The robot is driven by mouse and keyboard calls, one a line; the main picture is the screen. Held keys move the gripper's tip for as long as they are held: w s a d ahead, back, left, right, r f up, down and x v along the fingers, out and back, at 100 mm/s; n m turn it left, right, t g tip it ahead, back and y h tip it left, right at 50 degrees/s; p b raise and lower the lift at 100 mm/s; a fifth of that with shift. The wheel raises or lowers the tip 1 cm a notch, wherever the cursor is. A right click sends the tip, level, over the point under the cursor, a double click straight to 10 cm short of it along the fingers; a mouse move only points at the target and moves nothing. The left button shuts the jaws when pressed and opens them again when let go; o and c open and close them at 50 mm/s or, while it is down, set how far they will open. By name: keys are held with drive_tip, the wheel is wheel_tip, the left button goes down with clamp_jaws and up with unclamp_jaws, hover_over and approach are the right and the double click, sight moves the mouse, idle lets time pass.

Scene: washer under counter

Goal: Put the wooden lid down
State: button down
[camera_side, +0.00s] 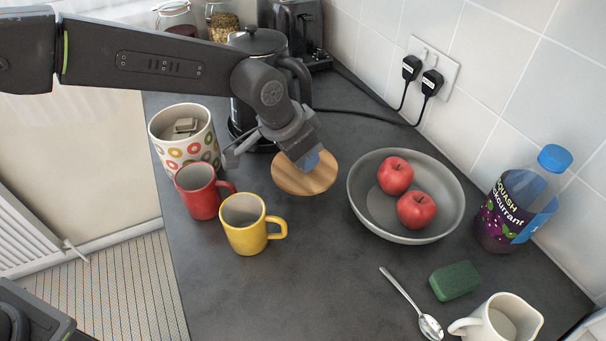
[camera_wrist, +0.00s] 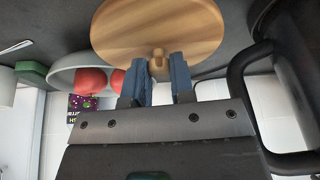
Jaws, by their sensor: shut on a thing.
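The round wooden lid (camera_side: 304,178) is in my gripper, in the middle of the counter in the side view. My gripper (camera_side: 318,160) is shut on the lid's small knob. In the wrist view the lid (camera_wrist: 155,25) fills the top middle, and the knob sits between the blue fingertips of my gripper (camera_wrist: 160,75). The lid looks near the counter, but I cannot tell whether it touches. A patterned canister (camera_side: 187,150) without a lid stands at the left, with pale blocks inside.
A red mug (camera_side: 198,190) and a yellow mug (camera_side: 246,225) stand to the left. A grey bowl (camera_side: 363,198) with red apples is to the right. A dark kettle (camera_side: 262,42) is behind. The front counter is clear.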

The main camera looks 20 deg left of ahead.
sight(302, 173)
drive_tip(key=shift+f, duration=2.6)
drive_tip(key=shift+f, duration=0.1)
drive_tip(key=c, duration=1)
unclamp_jaws()
drive_tip(key=shift+r, duration=0.35)
drive_tip(key=v, duration=1.1)
drive_tip(key=shift+s+a+r, duration=0.15)
drive_tip(key=shift+r, duration=0.15)
